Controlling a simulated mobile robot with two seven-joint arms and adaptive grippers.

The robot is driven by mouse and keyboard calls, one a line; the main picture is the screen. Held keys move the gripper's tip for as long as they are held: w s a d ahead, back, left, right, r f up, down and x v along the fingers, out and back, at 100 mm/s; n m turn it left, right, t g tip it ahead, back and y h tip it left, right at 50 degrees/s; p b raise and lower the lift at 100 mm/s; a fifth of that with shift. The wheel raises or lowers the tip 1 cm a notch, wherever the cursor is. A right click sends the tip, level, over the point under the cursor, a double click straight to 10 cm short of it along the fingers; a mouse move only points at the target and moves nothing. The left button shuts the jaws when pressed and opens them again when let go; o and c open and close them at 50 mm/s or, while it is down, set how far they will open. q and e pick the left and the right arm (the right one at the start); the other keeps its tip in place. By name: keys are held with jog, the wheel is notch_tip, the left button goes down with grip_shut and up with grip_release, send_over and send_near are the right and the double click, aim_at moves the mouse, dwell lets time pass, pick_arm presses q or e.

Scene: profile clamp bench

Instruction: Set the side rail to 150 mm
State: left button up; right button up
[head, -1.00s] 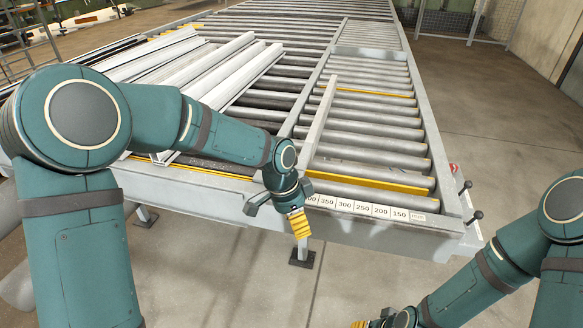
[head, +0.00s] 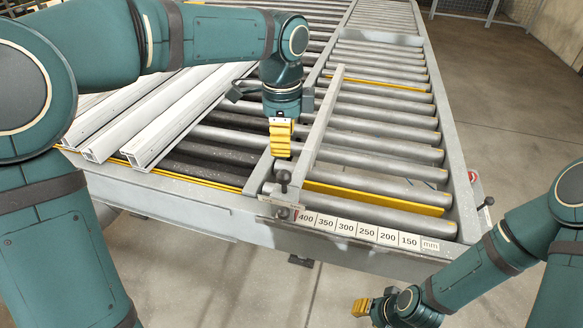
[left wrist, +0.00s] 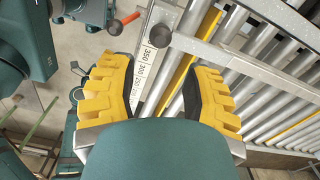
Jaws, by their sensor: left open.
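The side rail (head: 325,115) is a long grey bar lying along the rollers in the head view. Its front end stands near the 400 end of the white number scale (head: 346,228), which runs down to 150 mm at the right. A red mark sits beside the 400. Two dark knobs are at the rail's front end, the upper knob (head: 284,180) above the scale. My left gripper (head: 282,152) is open and empty, just left of the rail and behind that knob. The left wrist view shows its yellow fingers apart, with the scale (left wrist: 148,75) beyond. My right gripper (head: 361,307) is low in front of the bench.
White profiles (head: 165,120) lie on the rollers left of the rail. Rollers (head: 380,125) right of the rail are clear of loose items. Yellow strips cross the roller bed. More dark knobs (head: 487,202) are at the bench's right front corner. The floor at right is free.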

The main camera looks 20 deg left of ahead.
aim_at(285, 192)
pick_arm(q)
jog(key=shift+w+f, duration=0.2)
jog(key=shift+w, duration=0.2)
jog(key=f, duration=0.1)
jog(key=s+f, duration=0.1)
jog(key=shift+s+f, duration=0.15)
jog(key=shift+f, duration=0.15)
jog(key=f, duration=0.3)
jog(key=f+b, duration=0.1)
jog(key=f, duration=0.6)
jog(key=shift+w+f+b, duration=0.25)
jog(key=shift+f+b, duration=0.1)
jog(key=shift+f, duration=0.05)
pick_arm(e)
jog(key=shift+f, duration=0.95)
jog(key=shift+w, duration=0.1)
pick_arm(q)
grip_shut()
